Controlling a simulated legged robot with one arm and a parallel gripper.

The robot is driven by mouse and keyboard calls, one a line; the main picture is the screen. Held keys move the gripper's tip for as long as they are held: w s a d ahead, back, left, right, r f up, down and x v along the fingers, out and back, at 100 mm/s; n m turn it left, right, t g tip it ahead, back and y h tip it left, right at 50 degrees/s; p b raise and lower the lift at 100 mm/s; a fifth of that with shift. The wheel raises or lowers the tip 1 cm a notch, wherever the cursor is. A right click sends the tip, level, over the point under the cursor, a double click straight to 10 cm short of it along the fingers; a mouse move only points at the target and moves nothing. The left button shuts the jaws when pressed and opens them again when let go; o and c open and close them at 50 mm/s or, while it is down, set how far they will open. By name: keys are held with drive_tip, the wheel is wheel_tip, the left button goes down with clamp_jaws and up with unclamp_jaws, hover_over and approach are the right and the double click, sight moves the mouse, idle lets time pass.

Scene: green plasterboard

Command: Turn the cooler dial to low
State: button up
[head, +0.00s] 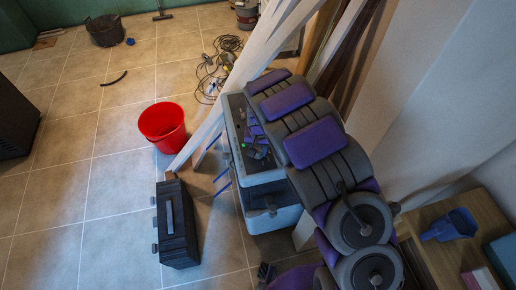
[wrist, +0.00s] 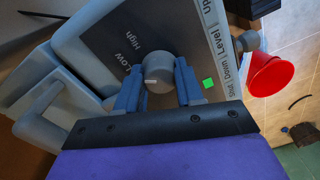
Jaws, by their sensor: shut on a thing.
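The cooler (head: 258,189) is a grey-blue box in the middle of the head view, partly hidden by my arm. Its dark top panel (wrist: 100,50) fills the upper wrist view, with the words "High" and "LOW" beside a round grey dial (wrist: 157,70). My gripper (wrist: 158,88) has its two blue fingers on either side of the dial, shut on it. In the head view the dial is too small to make out.
A red bucket (head: 163,124) and a black toolbox (head: 175,224) stand left of the cooler. White slanted posts (head: 222,96) rise close behind it. Cables (head: 213,72) lie on the tiles; the left floor is mostly clear.

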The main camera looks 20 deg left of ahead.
sight(259, 150)
drive_tip(key=shift+m, duration=0.7)
drive_tip(key=shift+a, duration=0.1)
drive_tip(key=o, duration=1)
drive_tip(key=shift+o, duration=0.2)
wheel_tip(259, 150, up, 17)
drive_tip(key=p, duration=0.1)
drive_tip(key=shift+d+r, duration=0.15)
drive_tip(key=shift+d, duration=0.05)
